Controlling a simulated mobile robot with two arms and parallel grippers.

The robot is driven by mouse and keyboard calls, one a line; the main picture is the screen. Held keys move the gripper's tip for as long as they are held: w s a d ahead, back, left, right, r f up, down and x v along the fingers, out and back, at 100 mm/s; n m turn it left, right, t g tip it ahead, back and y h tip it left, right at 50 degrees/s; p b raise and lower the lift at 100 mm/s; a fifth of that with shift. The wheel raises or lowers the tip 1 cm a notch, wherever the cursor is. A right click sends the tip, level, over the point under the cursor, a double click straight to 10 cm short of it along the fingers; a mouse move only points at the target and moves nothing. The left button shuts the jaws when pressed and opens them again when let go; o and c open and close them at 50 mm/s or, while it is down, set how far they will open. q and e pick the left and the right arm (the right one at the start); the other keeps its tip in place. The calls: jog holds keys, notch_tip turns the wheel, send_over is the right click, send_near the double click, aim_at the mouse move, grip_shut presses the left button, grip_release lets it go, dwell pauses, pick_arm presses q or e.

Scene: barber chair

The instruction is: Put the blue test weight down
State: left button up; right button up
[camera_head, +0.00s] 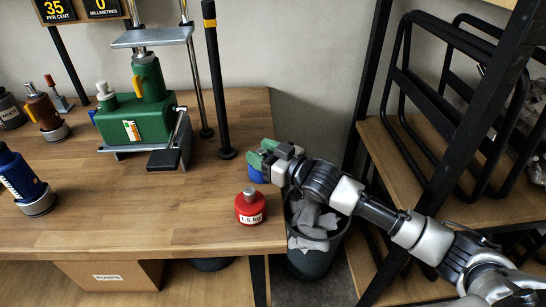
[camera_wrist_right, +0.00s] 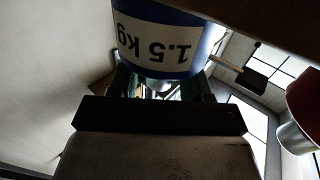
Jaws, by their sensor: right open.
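The blue test weight (camera_head: 256,176) stands at the right edge of the wooden table, mostly hidden behind my right gripper. In the right wrist view the blue weight (camera_wrist_right: 165,68) appears upside down, large and close, with a white "1.5 kg" label. My right gripper (camera_head: 267,160) is open, with its green-tipped fingers at the weight. In the right wrist view the dark fingers (camera_wrist_right: 162,88) lie just by the knob side of the weight; contact cannot be told. My left gripper is not in view.
A red weight (camera_head: 250,208) stands on the table (camera_head: 120,225) in front of the blue one. A bin (camera_head: 314,250) is below the table's right edge. A green pump (camera_head: 140,118) and a black post (camera_head: 218,80) stand behind left. A shelf rack (camera_head: 420,160) is at right.

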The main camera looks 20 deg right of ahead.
jog(key=b+v, duration=0.1)
jog(key=v, duration=1.1)
jog(key=shift+f, duration=0.15)
jog(key=d+f+m+g+h, duration=0.15)
jog(key=d+f+h, duration=0.3)
jog(key=f, duration=0.95)
jog(key=d+f+m+g+h, duration=0.1)
jog(key=d+f+m+h, duration=0.3)
jog(key=f, duration=1)
jog(key=s+d+f+g, duration=0.2)
jog(key=s+f+g, duration=0.1)
jog(key=s+f, duration=0.8)
jog(key=s+a+f+g, duration=0.2)
jog(key=s+f, duration=0.4)
jog(key=s, duration=0.4)
jog(key=s+a+f+n+g+h, duration=0.1)
jog(key=s+a+f+g, duration=0.2)
jog(key=s, duration=0.7)
jog(key=s+a+f+g, duration=0.3)
jog(key=s+a+f, duration=0.2)
jog(key=s+f, duration=0.5)
jog(key=shift+s+a+f, duration=0.25)
jog(key=shift+a+f, duration=0.15)
jog(key=shift+f, duration=0.35)
